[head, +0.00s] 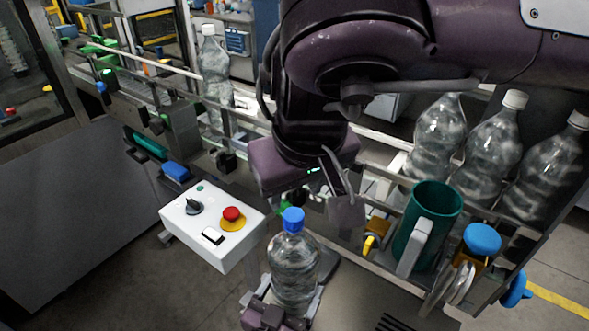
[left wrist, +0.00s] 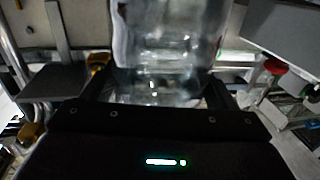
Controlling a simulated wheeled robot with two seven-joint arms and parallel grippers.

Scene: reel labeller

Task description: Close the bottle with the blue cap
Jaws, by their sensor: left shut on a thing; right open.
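A clear plastic bottle (head: 293,265) stands upright at the lower middle of the head view. The blue cap (head: 292,219) sits on top of its neck; I cannot tell how tightly. My left gripper (head: 281,312) is shut on the lower part of the bottle. The left wrist view shows the bottle's clear body (left wrist: 165,50) between the fingers; its cap is out of that view. My right gripper (head: 343,200) is open and empty, above and to the right of the cap, apart from it.
A white control box (head: 212,226) with a red button stands left of the bottle. A green mug (head: 431,228) and a blue round knob (head: 482,239) are at the right. White-capped bottles (head: 491,145) stand behind them. Another bottle (head: 214,70) stands on the conveyor.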

